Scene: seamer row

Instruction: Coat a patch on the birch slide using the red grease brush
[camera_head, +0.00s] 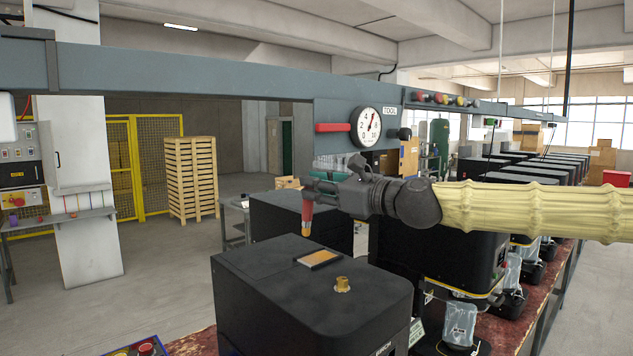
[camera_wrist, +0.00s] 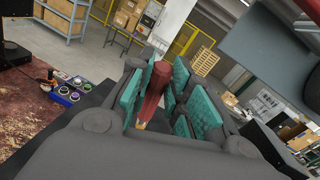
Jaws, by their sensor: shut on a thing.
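The red grease brush (camera_head: 307,212) hangs tip down from my gripper (camera_head: 322,184). In the wrist view the red brush (camera_wrist: 153,92) sits between the teal finger pads of my gripper (camera_wrist: 158,100), which is shut on it. Lettering on that machine's front edge is cut off and hard to read. The brush tip shows just above the slide's left end in the picture, apparently clear of it. The slide cannot be made out in the wrist view.
A brass fitting (camera_head: 342,285) stands up from the machine top, right of the slide. More black machines line the red bench (camera_head: 480,345). A grey overhead beam (camera_head: 220,80) with a dial gauge (camera_head: 366,127) runs behind the arm. Buttons (camera_head: 145,349) sit at lower left.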

